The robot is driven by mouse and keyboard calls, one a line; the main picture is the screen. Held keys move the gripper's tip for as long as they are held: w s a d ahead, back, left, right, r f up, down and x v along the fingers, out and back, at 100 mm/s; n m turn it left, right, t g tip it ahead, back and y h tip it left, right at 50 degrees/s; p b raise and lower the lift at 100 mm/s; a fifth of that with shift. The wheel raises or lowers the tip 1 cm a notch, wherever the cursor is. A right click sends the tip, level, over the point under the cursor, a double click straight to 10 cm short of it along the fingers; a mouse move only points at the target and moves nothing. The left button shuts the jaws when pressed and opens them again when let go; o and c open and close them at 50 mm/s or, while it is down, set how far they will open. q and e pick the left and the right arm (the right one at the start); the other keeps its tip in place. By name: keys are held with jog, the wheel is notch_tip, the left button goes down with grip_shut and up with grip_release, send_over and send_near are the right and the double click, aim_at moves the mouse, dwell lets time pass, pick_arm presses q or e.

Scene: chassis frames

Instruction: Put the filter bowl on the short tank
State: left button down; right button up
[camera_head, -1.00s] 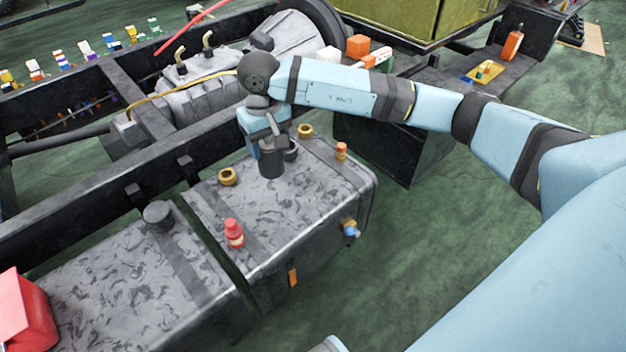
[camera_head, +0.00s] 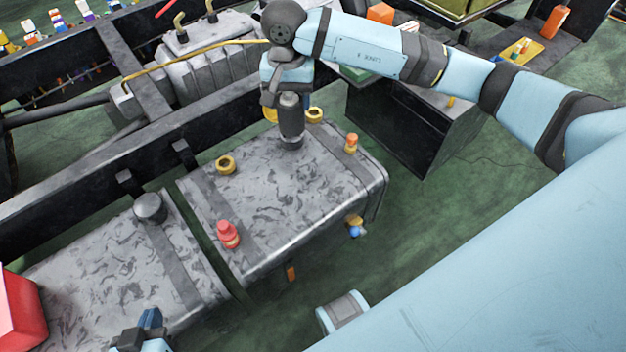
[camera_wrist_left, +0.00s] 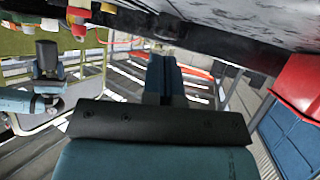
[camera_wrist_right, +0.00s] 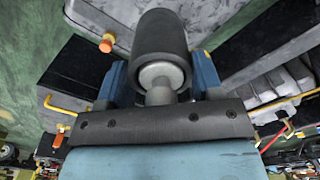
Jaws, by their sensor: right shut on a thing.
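The filter bowl, a dark cylinder (camera_head: 291,118), is upright under my right gripper (camera_head: 288,92), whose fingers are shut on it. In the right wrist view the bowl (camera_wrist_right: 160,42) stands between the blue fingers (camera_wrist_right: 160,80). The short tank (camera_head: 285,205) is the grey mottled tank at the right. The bowl is over its far part, near a yellow ring cap (camera_head: 314,115). A dark round base shows at the bowl's lower end; I cannot tell whether they touch. My left gripper (camera_head: 150,320) is low at the front; its blue fingers (camera_wrist_left: 165,75) look shut and empty.
The short tank also bears another yellow ring (camera_head: 225,164), a red bottle (camera_head: 228,235) and an orange-capped piece (camera_head: 351,143). A second tank (camera_head: 110,265) with a black cap (camera_head: 150,208) lies left, beside a red box (camera_head: 20,310). The chassis rail (camera_head: 90,205) runs behind.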

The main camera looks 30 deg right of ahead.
jog(key=m, duration=0.2)
jog(key=s+r+m, duration=0.1)
jog(key=m, duration=0.1)
jog(key=s+m+p, duration=0.1)
jog(key=m, duration=0.1)
jog(key=shift+a+r, duration=0.15)
jog(key=s+r+m+p, duration=0.35)
jog(key=s+m, duration=0.25)
jog(key=m, duration=1.5)
pick_arm(q)
jog(key=b, duration=0.4)
jog(key=shift+f, duration=0.2)
pick_arm(e)
jog(key=shift+m, duration=0.3)
jog(key=f, duration=1.2)
jog(key=d+f, duration=0.1)
jog(key=f, duration=0.6)
jog(key=shift+s, duration=0.1)
pick_arm(q)
jog(key=shift+r, duration=0.1)
pick_arm(e)
jog(key=shift+f, duration=0.35)
